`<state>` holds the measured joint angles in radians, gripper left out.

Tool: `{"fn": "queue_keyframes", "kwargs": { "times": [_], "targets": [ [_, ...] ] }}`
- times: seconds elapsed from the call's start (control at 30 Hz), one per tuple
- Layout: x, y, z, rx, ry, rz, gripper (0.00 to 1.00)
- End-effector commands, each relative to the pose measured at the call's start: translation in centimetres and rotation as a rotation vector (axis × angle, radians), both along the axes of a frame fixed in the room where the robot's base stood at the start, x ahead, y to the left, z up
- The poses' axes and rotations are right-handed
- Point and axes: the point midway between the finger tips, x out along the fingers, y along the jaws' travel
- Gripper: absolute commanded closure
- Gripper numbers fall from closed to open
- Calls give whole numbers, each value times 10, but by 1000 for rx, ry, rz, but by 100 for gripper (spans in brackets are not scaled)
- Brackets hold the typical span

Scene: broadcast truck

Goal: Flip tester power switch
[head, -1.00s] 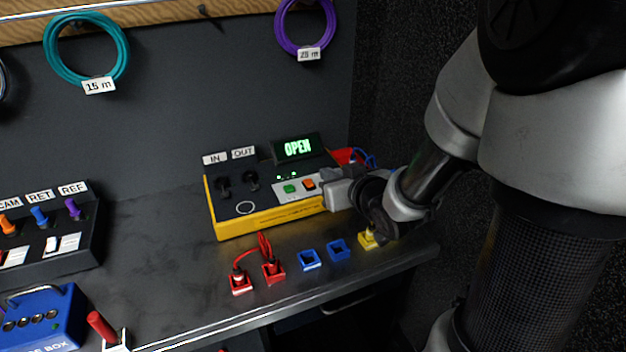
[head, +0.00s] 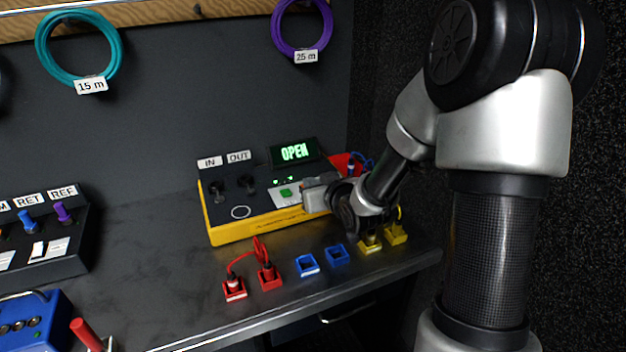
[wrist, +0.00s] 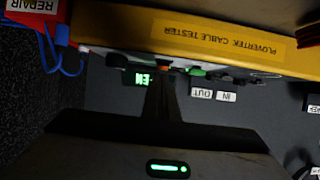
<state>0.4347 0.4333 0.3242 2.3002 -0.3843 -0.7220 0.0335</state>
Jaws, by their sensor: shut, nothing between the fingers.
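The cable tester (head: 262,228) is a yellow-sided box with a dark top, standing on the bench against the back panel. Its display (head: 294,152) is lit and reads OPEN. A green button (head: 286,193) shows on its pale control panel. My gripper (head: 305,196) is shut and empty at the right end of that panel and covers part of it. In the wrist view the shut fingers (wrist: 160,82) point at the tester near an orange button (wrist: 163,67). Whether they touch it, I cannot tell. I cannot make out which control is the power switch.
Red sockets (head: 268,279) with a looped red cable, blue sockets (head: 308,266) and yellow sockets (head: 370,246) line the bench front. A red REPAIR bin (wrist: 45,15) with blue cables is beside the tester.

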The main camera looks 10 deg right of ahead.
Motion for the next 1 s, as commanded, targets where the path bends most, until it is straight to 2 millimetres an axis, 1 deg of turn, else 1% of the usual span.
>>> {"fn": "queue_keyframes", "kwargs": {
  "times": [0.1, 0.4, 0.53, 0.6, 0.87, 1.0],
  "targets": [
    [-1, 0, -4, 0, 0, 0, 100],
    [-1, 0, -4, 0, 0, 0, 100],
    [-2, 0, -14, 0, 0, 0, 100],
    [-3, 0, -10, 0, 0, 0, 100],
    [-3, 0, -10, -1, 4, 0, 100],
    [-3, 0, -3, -1, 3, 0, 100]
  ]
}}
